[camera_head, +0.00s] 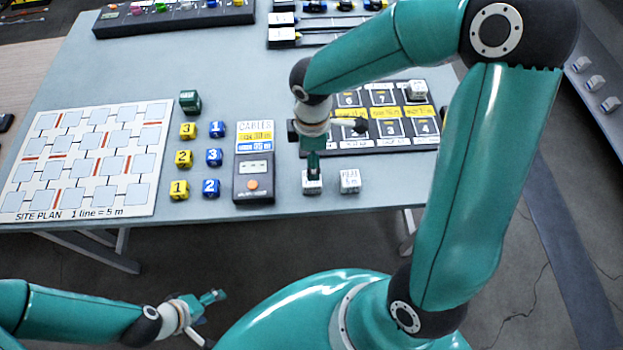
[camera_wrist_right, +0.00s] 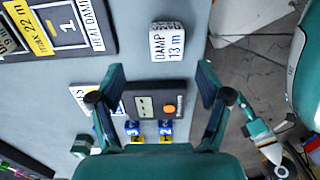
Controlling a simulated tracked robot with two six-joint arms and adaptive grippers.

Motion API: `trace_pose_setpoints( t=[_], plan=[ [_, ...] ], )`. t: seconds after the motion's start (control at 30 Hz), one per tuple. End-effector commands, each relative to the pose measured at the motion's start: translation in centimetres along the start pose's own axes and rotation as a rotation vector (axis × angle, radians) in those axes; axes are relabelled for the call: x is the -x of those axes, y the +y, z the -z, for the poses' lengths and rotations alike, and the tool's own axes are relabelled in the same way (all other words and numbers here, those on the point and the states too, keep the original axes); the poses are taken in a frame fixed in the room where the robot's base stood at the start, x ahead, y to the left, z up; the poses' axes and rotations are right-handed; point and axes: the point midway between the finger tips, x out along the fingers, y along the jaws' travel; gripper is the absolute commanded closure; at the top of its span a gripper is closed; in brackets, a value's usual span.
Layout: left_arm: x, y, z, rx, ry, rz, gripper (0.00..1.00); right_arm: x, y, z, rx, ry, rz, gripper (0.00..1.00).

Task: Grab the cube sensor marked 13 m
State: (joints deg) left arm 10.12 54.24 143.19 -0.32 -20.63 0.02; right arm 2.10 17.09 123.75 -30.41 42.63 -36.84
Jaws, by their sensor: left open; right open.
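The white cube sensor marked DAMP 13 m (camera_wrist_right: 168,42) stands on the table near its front edge, label readable in the right wrist view. In the head view, a white cube (camera_head: 312,184) sits under my right gripper (camera_head: 313,165), its label mostly hidden. In the right wrist view, my right gripper (camera_wrist_right: 160,70) is open, its fingers apart with nothing held. The cube shows beyond the fingertips; whether they touch it cannot be told. A second white cube marked HEAT 5 m (camera_head: 350,181) stands just to the right. My left gripper (camera_head: 212,297) is open, off the table's front edge.
A meter (camera_head: 253,178) with a CABLES card (camera_head: 255,137) stands to the left. Numbered yellow cubes (camera_head: 180,189) and blue cubes (camera_head: 211,188) sit beside the site plan (camera_head: 148,207). A black slotted board (camera_head: 440,143) lies behind, bearing another white cube (camera_head: 416,90).

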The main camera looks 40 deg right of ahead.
Motion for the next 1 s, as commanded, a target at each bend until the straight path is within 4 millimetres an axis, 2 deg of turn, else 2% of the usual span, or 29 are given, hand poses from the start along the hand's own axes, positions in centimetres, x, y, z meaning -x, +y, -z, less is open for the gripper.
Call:
trace_pose_setpoints(
  t=[0.03,0.1,0.37,0.7,1.0],
  plan=[
    [-0.1,0.0,0.0,0.0,0.0,0.0,0.28,-1.1,-0.1,-0.1,0.0,-0.003,0.005,0.23],
    [-0.2,-0.1,0.0,0.0,0.0,0.0,0.28,-2.1,0.0,-0.1,-0.001,-0.002,0.002,0.23],
    [-0.2,-0.1,0.0,0.0,0.0,0.0,0.28,-3.7,-0.2,-0.1,-0.002,-0.001,0.001,0.23],
    [-0.4,-0.1,0.0,0.0,0.0,0.0,0.28,-8.0,-0.8,0.1,-0.003,-0.001,0.002,0.23],
    [-0.4,-0.1,0.0,0.0,0.0,0.0,0.28,-8.4,-0.8,0.1,-0.004,0.001,0.0,0.23]
  ],
)
